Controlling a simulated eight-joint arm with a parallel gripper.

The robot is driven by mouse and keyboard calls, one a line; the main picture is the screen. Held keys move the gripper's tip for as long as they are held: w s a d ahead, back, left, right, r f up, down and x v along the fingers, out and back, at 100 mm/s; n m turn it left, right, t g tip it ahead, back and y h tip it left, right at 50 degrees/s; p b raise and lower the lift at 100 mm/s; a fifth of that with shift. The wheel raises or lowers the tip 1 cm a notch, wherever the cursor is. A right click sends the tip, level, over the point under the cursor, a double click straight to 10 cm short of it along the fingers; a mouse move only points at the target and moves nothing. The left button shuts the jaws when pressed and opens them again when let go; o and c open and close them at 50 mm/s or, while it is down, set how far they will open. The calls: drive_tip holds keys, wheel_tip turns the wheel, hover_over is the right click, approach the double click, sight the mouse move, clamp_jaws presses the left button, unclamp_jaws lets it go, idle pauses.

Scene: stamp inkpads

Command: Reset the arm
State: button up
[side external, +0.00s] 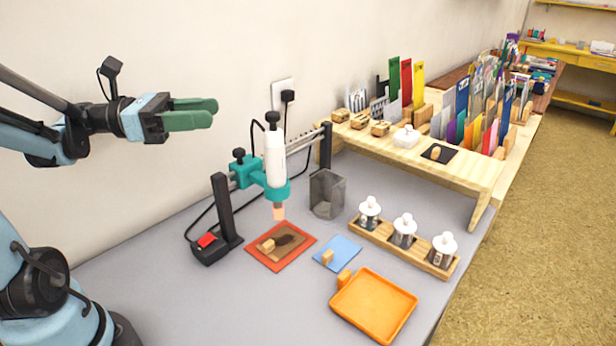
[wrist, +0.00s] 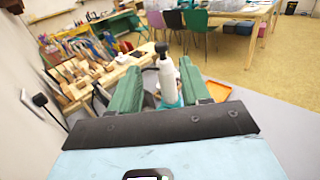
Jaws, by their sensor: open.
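My gripper (side external: 214,112) has green fingers and is at the upper left of the side external view. It is raised well above the grey table, to the left of the white-and-teal press tool, and touches nothing. In the wrist view my gripper (wrist: 165,84) shows its two fingers apart with nothing held between them. The white cylinder of the press tool (wrist: 167,75) shows between and beyond the fingers there. The same press tool (side external: 275,160) stands upright on its rail in the side external view.
On the grey table (side external: 150,290) are a red-bordered pad (side external: 259,262), a blue pad (side external: 345,247), an orange tray (side external: 373,306), a grey cup (side external: 327,193) and a wooden rack (side external: 376,237) of white-capped bottles. A wooden shelf (side external: 470,175) with stamps and cards stands behind.

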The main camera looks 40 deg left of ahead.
drive_tip(key=d+f+m+g+y, duration=0.2)
drive_tip(key=f+m+y, duration=0.4)
drive_tip(key=m, duration=0.7)
drive_tip(key=s+d+f+m+g+y, duration=0.1)
drive_tip(key=d+f+m+g+y, duration=0.2)
drive_tip(key=m, duration=1.1)
wheel_tip(320, 180, down, 4)
drive_tip(key=d+y, duration=0.1)
drive_tip(key=y, duration=0.2)
drive_tip(key=shift+s+d+g+y, duration=0.2)
drive_tip(key=shift+d+g+y, duration=0.1)
drive_tip(key=shift+y, duration=0.1)
